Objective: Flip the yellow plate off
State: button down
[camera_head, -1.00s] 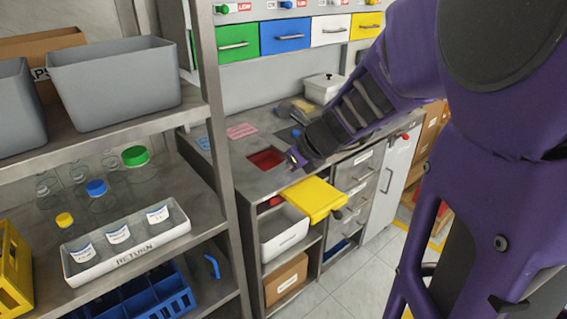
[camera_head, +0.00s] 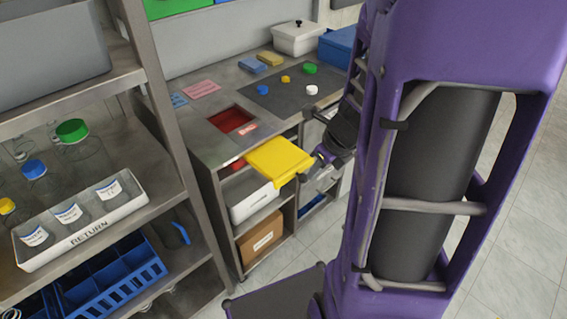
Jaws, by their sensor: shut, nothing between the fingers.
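The yellow plate (camera_head: 277,160) sticks out from the front edge of the grey counter, just below the countertop. It lies roughly flat, tilted slightly down toward its outer end. My gripper (camera_head: 309,169) is at the plate's right side, close to its outer end, shut and empty. I cannot tell whether the fingertips touch the plate. A red recessed opening (camera_head: 231,120) lies in the countertop behind the plate, and a bit of red shows under the plate's left side.
A white bin (camera_head: 252,203) and a cardboard box (camera_head: 260,238) sit on shelves under the plate. A dark mat (camera_head: 290,90) with several coloured caps lies on the counter. A metal rack with a RETURN tray (camera_head: 90,222) stands at left. Floor at right is clear.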

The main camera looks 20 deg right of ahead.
jog(key=shift+f, duration=0.15)
jog(key=w+a+f+b, duration=0.2)
jog(key=w+f+b, duration=0.2)
jog(key=w+f, duration=0.3)
jog(key=shift+a+f+b, duration=0.3)
jog(key=shift+f+b, duration=0.1)
jog(key=shift+f, duration=0.65)
